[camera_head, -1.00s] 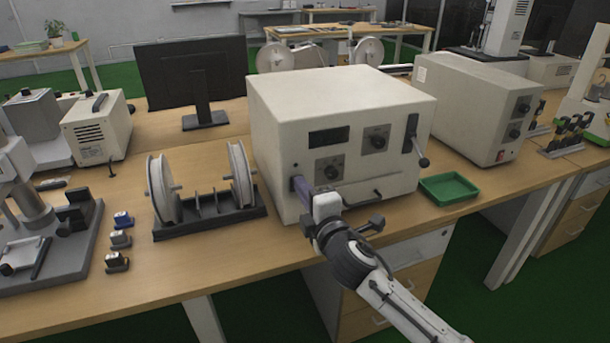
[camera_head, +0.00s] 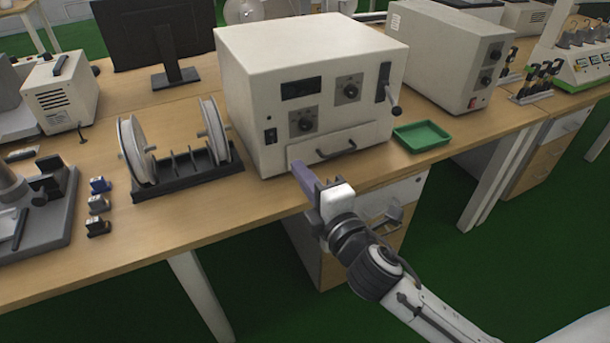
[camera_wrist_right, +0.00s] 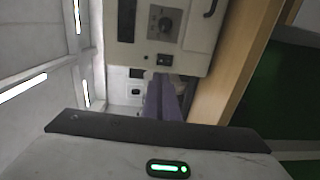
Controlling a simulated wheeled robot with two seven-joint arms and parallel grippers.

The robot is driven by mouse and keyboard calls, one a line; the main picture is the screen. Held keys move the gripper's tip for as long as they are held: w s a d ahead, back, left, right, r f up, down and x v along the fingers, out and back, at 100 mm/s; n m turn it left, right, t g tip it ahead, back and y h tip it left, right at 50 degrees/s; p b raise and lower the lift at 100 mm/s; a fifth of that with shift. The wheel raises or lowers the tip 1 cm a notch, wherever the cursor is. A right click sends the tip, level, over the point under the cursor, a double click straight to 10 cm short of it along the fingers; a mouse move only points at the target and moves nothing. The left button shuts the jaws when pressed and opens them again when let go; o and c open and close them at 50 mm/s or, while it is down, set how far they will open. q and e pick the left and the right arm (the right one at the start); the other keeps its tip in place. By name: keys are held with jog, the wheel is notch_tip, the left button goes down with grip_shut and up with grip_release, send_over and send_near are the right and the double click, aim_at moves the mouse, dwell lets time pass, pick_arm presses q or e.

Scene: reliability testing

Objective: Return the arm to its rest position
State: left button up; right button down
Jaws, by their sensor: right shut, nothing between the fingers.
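My right gripper (camera_head: 303,172) has purple-grey fingers, shut and empty. In the head view it is in front of the white box-shaped instrument (camera_head: 310,60), below its drawer handle and near the table's front edge. My right arm comes in from the lower right. In the right wrist view the closed fingers (camera_wrist_right: 163,98) point ahead, with the instrument's panel (camera_wrist_right: 165,25) and its knob above them. My left gripper does not show in either view.
The wooden table (camera_head: 200,205) runs along the front. A black rack with two white reels (camera_head: 133,150) stands left of the instrument, and a green tray (camera_head: 422,136) lies to its right. Small blocks (camera_head: 98,204) sit further left. Free room lies over the green floor (camera_head: 500,270).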

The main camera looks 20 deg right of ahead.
jog(key=shift+s, duration=0.45)
jog(key=s+a+f+m+g, duration=0.1)
jog(key=s+f+m+g, duration=0.3)
jog(key=s+f+m, duration=0.4)
jog(key=s+a+f+m+g+y, duration=0.1)
jog(key=s+f+m+g, duration=0.3)
jog(key=s+f+m, duration=0.4)
jog(key=s+f, duration=0.7)
jog(key=f, duration=0.6)
jog(key=shift+a+f+m+g+y, duration=0.15)
jog(key=shift+f+m+g+y, duration=0.15)
jog(key=shift+g, duration=0.1)
jog(key=shift+a, duration=0.1)
